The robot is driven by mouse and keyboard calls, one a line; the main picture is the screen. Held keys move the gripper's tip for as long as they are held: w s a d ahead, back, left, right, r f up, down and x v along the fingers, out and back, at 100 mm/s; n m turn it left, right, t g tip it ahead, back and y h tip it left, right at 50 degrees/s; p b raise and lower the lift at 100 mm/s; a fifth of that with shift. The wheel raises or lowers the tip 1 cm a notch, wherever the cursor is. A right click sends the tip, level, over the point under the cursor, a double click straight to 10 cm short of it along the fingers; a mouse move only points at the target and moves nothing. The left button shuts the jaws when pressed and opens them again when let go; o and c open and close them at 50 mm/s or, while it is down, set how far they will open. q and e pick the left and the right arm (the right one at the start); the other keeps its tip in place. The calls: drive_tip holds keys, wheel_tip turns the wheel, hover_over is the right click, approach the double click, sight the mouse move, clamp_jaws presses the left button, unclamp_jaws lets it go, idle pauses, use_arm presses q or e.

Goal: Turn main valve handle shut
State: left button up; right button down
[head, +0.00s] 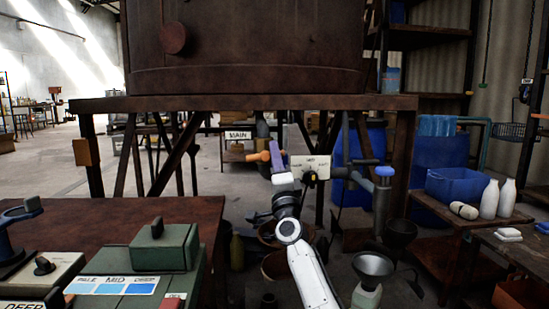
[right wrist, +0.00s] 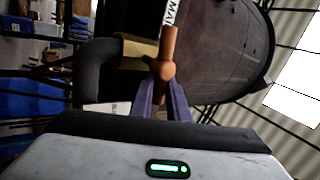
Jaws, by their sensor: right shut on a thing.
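The main valve handle (head: 258,156) is a small orange lever below the tank, beside a white sign reading MAIN (head: 238,134). My right gripper (head: 275,152), with purple fingers, reaches up to it from below. In the right wrist view the orange handle (right wrist: 168,46) stands upright, its rounded knob between the tips of the purple fingers (right wrist: 162,88). The gripper is shut on the handle. A dark bent pipe (right wrist: 97,68) with a tan collar meets the handle's left side there. The fingers hide part of the handle. My left gripper is not in view.
A large rusty tank (head: 245,45) rests on a rusty frame (head: 250,103) above the valve. Another pale sign (head: 310,167) and a blue-topped pipe (head: 383,190) stand to the right. A green box (head: 160,248) sits on the left bench. A funnel (head: 373,265) is low at right.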

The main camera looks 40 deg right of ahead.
drive_tip(key=shift+f+m+g+h, duration=0.25)
drive_tip(key=shift+m+g+h, duration=0.5)
drive_tip(key=shift+m, duration=0.75)
drive_tip(key=shift+h, duration=0.25)
drive_tip(key=c, duration=1.7)
unclamp_jaws()
